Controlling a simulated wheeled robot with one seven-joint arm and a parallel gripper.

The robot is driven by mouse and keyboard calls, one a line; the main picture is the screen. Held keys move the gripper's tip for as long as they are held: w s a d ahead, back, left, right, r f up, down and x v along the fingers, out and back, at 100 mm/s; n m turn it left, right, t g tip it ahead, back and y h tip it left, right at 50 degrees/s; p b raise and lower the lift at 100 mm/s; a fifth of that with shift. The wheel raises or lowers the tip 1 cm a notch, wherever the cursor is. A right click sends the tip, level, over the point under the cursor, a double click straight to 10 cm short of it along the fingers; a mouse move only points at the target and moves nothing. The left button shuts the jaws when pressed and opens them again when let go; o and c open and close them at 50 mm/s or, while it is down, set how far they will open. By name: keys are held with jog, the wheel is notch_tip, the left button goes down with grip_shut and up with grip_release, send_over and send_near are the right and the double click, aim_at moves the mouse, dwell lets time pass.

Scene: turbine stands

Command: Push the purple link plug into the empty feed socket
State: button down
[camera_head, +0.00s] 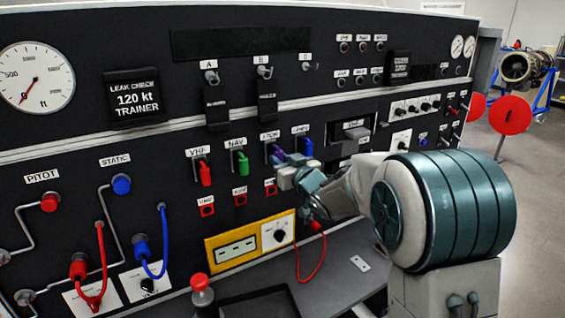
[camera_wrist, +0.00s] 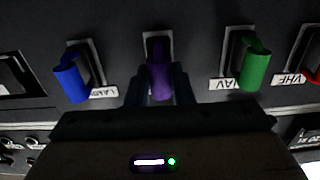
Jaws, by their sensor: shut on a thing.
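The purple link plug (camera_wrist: 160,78) is between the fingers of my gripper (camera_wrist: 160,88) in the wrist view. Its far end overlaps the dark opening of a light-rimmed socket (camera_wrist: 148,36), between the blue plug and the green plug. How deep it sits cannot be told. In the head view, my gripper (camera_head: 292,174) is up against the panel, and a bit of the purple plug (camera_head: 278,156) shows beside it. My fingers hide most of that socket in the head view.
A blue plug (camera_wrist: 70,82) and a green plug (camera_wrist: 250,70) hang from the neighbouring sockets, close to my fingers. A red plug (camera_head: 205,175) is further left. Small red buttons (camera_head: 240,199) and a yellow-framed unit (camera_head: 236,247) are below. A grey shelf (camera_head: 340,285) runs beneath.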

jog(key=shift+a+r, duration=0.1)
jog(key=shift+r, duration=0.25)
jog(key=c, duration=1.5)
grip_release()
jog(key=shift+w, duration=0.15)
jog(key=o, duration=0.3)
jog(key=shift+w+a+f, duration=0.3)
jog(key=shift+s+d, duration=0.1)
jog(key=shift+d, duration=0.05)
jog(key=shift+o, duration=0.8)
jog(key=b+v, duration=0.1)
jog(key=v, duration=0.6)
jog(key=shift+b, duration=0.35)
